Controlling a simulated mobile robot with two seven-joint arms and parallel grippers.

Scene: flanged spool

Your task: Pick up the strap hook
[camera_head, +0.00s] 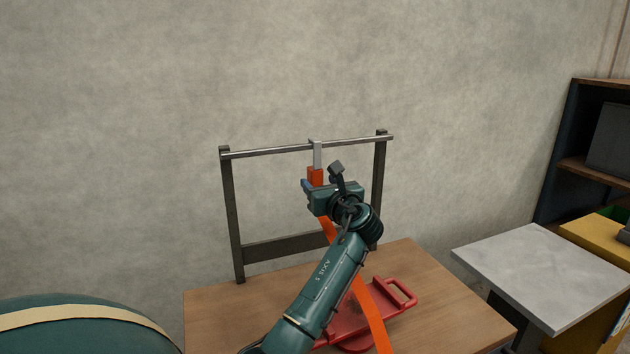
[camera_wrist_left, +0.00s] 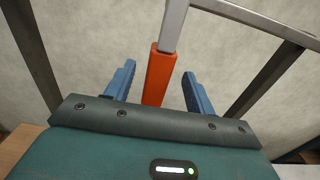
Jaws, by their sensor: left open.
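The strap hook (camera_head: 317,156) is a flat grey metal hook hung over the horizontal bar of a dark stand. An orange-red grip (camera_head: 315,176) is at its lower end, and an orange strap (camera_head: 371,314) runs down from there behind my arm. My left gripper (camera_head: 308,187) is at the orange grip. In the left wrist view the grey hook (camera_wrist_left: 173,25) and the orange grip (camera_wrist_left: 158,75) show between the two blue fingers of my left gripper (camera_wrist_left: 156,92), which are open with a gap on both sides. My right gripper is not in view.
The stand's bar (camera_head: 270,150) rests on two dark posts at the back of a wooden table (camera_head: 440,290). A red spool piece with a handle (camera_head: 403,292) lies on the table, partly behind my arm. A grey-topped table (camera_head: 525,270) and a shelf (camera_head: 565,160) are at right.

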